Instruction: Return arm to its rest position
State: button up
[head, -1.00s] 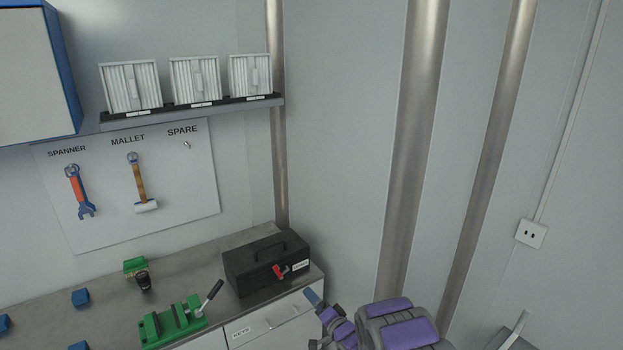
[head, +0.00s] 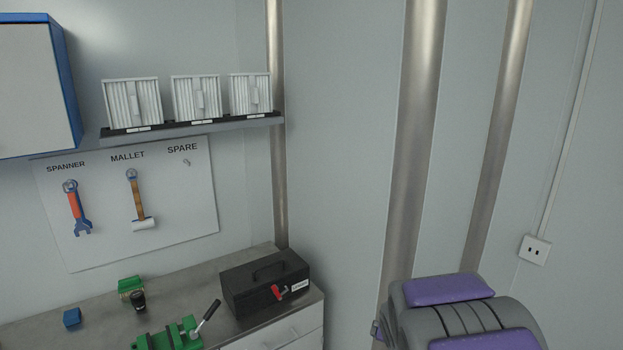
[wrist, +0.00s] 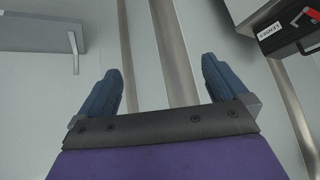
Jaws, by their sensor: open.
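My gripper shows in the wrist view (wrist: 160,92), with its two blue fingers spread wide apart and nothing between them. In the head view my purple and grey arm is folded at the bottom right, in front of the wall and clear of the bench. The fingers are not clearly seen in the head view.
The bench (head: 190,293) at lower left carries a black toolbox (head: 265,284), a green vise (head: 170,338) and a blue block (head: 72,318). A pegboard (head: 180,222) holds a spanner (head: 76,208) and a mallet (head: 138,200). Metal pipes (head: 410,150) run up the wall.

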jog(key=s+a+r+n+g, duration=0.1)
jog(key=s+a+g, duration=0.1)
jog(key=s, duration=1.1)
jog(key=s+a+r+n+g+y+b, duration=0.1)
jog(key=s+g, duration=0.3)
jog(key=s, duration=0.9)
jog(key=s+a+r+n+g+y+b, duration=0.1)
jog(key=s+a+r+n+g, duration=0.1)
jog(key=s, duration=1.1)
jog(key=shift+s+a+r+n+g, duration=0.25)
jog(key=shift+a+r+g, duration=0.2)
jog(key=shift+a, duration=0.25)
jog(key=shift+w, duration=0.1)
